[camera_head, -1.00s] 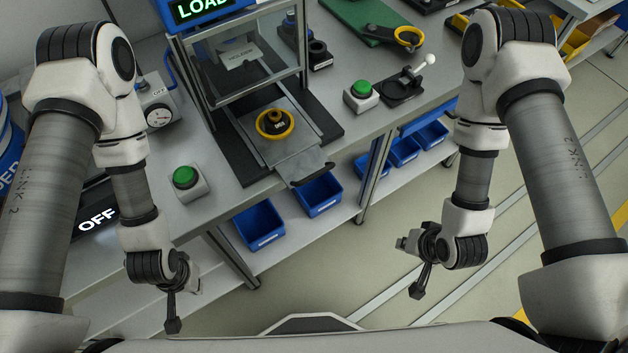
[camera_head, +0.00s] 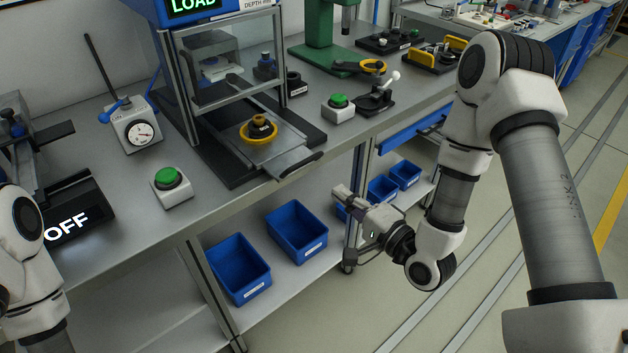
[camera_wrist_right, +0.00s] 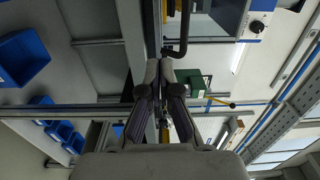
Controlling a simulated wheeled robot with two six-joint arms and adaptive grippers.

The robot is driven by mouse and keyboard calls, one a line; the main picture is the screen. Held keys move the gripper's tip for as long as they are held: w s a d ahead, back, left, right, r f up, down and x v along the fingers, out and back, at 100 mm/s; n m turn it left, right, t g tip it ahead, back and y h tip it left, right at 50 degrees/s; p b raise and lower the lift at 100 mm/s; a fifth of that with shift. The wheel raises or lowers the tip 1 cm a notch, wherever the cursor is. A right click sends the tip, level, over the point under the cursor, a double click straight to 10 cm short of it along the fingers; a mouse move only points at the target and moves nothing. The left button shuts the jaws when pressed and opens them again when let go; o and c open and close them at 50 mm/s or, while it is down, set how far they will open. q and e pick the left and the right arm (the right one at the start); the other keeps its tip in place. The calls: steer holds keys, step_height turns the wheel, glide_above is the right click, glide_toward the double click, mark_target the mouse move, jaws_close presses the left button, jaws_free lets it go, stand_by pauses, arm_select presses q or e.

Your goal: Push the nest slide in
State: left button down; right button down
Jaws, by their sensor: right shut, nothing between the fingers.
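The nest slide (camera_head: 278,150) is a grey plate drawn out of the front of the press (camera_head: 188,68). It carries a yellow ring with a black part (camera_head: 259,130) on it. Its dark handle (camera_head: 300,166) sticks out past the bench's front edge. My right gripper (camera_head: 340,192) is shut and empty, in front of the bench, below and to the right of the handle, apart from it in the head view. In the right wrist view the closed fingers (camera_wrist_right: 160,68) point toward a black bent bar (camera_wrist_right: 180,46), probably the handle. My left gripper is out of view.
A green button box (camera_head: 338,107) and a small lever fixture (camera_head: 375,98) stand right of the slide. Another green button box (camera_head: 171,186) and a dial gauge box (camera_head: 136,126) stand left. Blue bins (camera_head: 240,269) are on the lower shelf. Floor to the right is clear.

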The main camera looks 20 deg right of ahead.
mark_target(308, 166)
steer(key=p+x, duration=0.1)
steer(key=x, duration=0.7)
steer(key=shift+w, duration=0.15)
steer(key=shift+w+f, duration=0.1)
steer(key=shift+w, duration=0.35)
steer(key=x, duration=0.4)
steer(key=shift+w+a+b, duration=0.15)
steer(key=shift+w+b, duration=0.05)
steer(key=shift+b, duration=0.1)
steer(key=shift+s, duration=0.1)
